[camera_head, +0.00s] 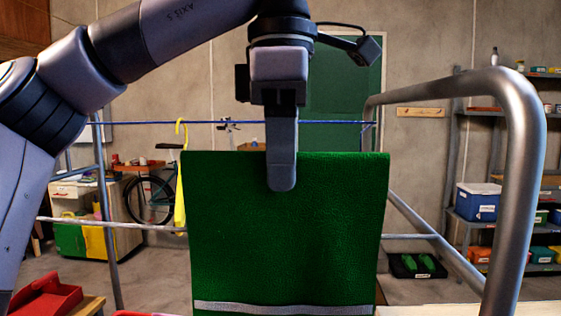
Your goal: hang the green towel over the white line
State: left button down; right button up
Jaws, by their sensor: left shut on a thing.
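The green towel (285,235) hangs flat and upright in the middle of the view, with a pale grey stripe near its lower edge. My left gripper (281,186) comes down from above and is shut on the towel's top edge; one finger shows in front of the cloth. The white line (110,224) runs in from the left, well below the towel's top edge, and passes out of sight behind the towel. The towel hides the line's middle, and I cannot tell how far apart they are. My right gripper is not in view.
A blue line (150,123) runs higher up, with a yellow item (180,195) hanging left of the towel. A thick metal tube frame (522,130) stands close on the right. A red tray (45,298) lies at lower left. Shelves and a bicycle (150,198) are farther back.

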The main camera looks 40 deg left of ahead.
aim_at(283, 228)
pick_arm(q)
jog(key=shift+w+a, duration=0.4)
jog(key=shift+w, duration=0.25)
jog(key=shift+s+f+b, duration=0.1)
jog(key=shift+f+b, duration=3.1)
jog(key=shift+f, duration=1)
jog(key=c, duration=1)
grip_release()
jog(key=shift+o, duration=0.2)
jog(key=shift+r, duration=0.1)
notch_tip(283, 228, up, 7)
jog(key=p, duration=0.4)
jog(key=shift+p, duration=0.3)
